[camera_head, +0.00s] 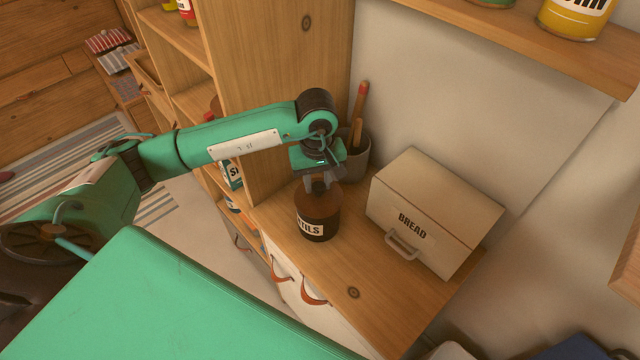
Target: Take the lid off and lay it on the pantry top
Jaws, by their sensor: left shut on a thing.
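A dark round jar (317,229), its label partly readable as "TILS", stands upright on the wooden pantry top (345,268). A brown lid (318,200) sits at the top of the jar; I see no clear gap between them. My left gripper (318,184) comes down from above and is shut at the middle of the lid, on its knob, which the fingers mostly hide. My right gripper is not in view.
A cream bread box (432,212) stands right of the jar. A grey pot (357,160) with a wooden-handled tool is close behind my gripper. A tall wooden shelf (275,80) rises at the left. The front of the top is clear.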

